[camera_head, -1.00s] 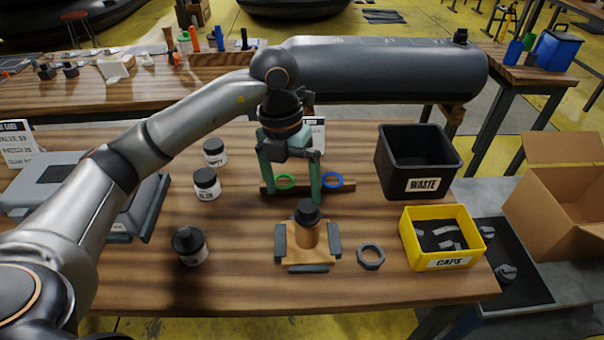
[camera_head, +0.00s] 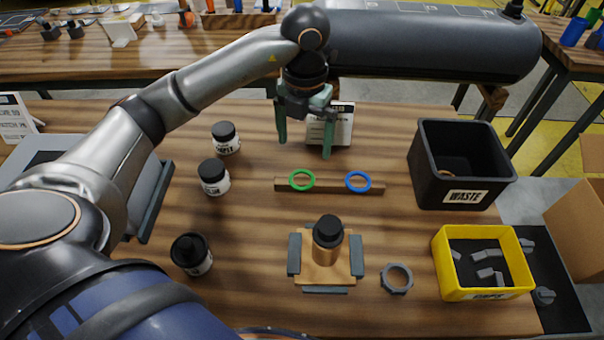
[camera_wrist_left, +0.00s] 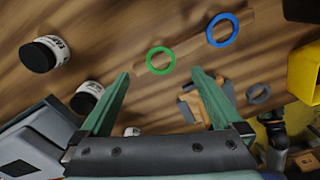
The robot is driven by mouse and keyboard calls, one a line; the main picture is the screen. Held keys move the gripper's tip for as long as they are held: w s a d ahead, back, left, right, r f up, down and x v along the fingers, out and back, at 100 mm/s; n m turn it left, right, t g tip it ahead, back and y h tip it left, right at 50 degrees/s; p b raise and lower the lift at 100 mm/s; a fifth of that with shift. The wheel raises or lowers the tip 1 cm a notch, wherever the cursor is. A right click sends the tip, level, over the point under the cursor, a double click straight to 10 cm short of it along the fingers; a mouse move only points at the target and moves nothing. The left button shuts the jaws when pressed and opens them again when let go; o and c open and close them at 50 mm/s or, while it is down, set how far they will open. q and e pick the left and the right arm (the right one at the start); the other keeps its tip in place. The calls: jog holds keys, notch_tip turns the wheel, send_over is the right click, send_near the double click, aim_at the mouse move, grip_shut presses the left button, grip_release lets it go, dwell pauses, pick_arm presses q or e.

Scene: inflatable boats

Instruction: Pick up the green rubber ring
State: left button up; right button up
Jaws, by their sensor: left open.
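The green rubber ring (camera_head: 302,180) rests at the left part of a narrow wooden strip (camera_head: 334,187) on the table. A blue ring (camera_head: 358,182) is on the same strip to its right. My left gripper (camera_head: 304,148) is open and empty, above and behind the strip, with its fingers pointing down. In the left wrist view the green ring (camera_wrist_left: 160,60) appears beyond the gap between the two open fingertips (camera_wrist_left: 160,74), apart from both. The blue ring (camera_wrist_left: 223,30) lies to its right. My right gripper is not in view.
Several white jars with black lids, one of them here (camera_head: 214,177), stand left of the strip. A black-capped cylinder (camera_head: 328,240) sits in a fixture in front, beside a grey hex nut (camera_head: 397,278). A black waste bin (camera_head: 460,165) and a yellow caps bin (camera_head: 484,262) stand right.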

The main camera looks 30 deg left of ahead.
aim_at(303, 179)
pick_arm(q)
notch_tip(303, 179, down, 3)
jog(key=shift+f, duration=0.1)
jog(key=f, duration=0.2)
jog(key=s+f, duration=0.1)
jog(key=f, duration=0.1)
jog(key=shift+w+f, duration=0.1)
jog(key=shift+f, duration=0.5)
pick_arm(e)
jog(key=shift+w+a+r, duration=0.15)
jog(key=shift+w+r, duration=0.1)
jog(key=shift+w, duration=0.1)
pick_arm(q)
jog(key=c, duration=0.9)
jog(key=shift+o, duration=0.2)
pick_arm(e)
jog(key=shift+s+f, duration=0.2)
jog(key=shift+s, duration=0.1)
